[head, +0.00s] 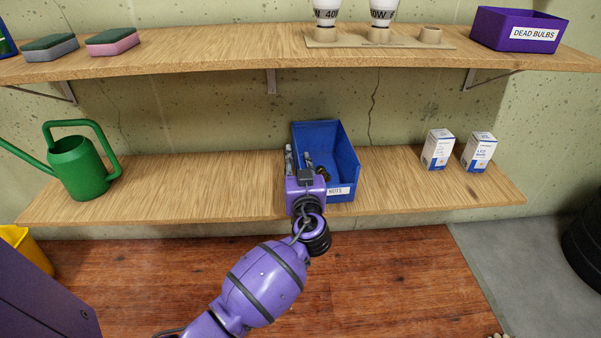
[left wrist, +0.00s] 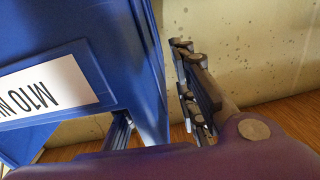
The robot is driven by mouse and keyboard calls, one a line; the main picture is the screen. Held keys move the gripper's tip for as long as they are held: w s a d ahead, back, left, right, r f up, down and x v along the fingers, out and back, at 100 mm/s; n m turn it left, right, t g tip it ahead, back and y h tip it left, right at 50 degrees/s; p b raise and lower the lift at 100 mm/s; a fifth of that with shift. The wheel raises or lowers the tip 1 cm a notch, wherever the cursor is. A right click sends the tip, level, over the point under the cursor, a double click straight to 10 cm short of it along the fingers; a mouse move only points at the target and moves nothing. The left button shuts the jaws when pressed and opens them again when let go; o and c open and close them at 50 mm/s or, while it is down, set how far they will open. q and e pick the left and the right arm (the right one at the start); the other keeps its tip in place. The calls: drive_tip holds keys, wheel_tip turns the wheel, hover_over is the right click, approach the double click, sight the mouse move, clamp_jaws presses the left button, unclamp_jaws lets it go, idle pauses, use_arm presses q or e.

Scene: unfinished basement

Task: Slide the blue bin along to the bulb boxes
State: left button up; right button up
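The blue bin (head: 345,150) stands on the lower shelf, left of the bulb boxes, with a white label on its front. A few dark items lie inside it. Two white-and-blue bulb boxes, a left one (head: 437,150) and a right one (head: 478,153), stand upright further right, apart from the bin. My left gripper (head: 299,160) is at the bin's left wall, one finger outside and the other on the bin's inner side. The left wrist view shows the bin (left wrist: 152,75) and a gap between its wall and the outer finger. My right gripper is not in view.
The lower shelf (head: 395,180) is bare between the bin and the bulb boxes. A green watering can (head: 78,165) stands at its left end. The upper shelf (head: 200,62) overhangs, holding sponges, bulbs in a holder and a purple DEAD BULBS box (head: 500,28).

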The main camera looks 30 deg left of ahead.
use_arm(q)
drive_tip(key=shift+w+a, duration=0.45)
drive_tip(key=shift+w, duration=0.05)
clamp_jaws()
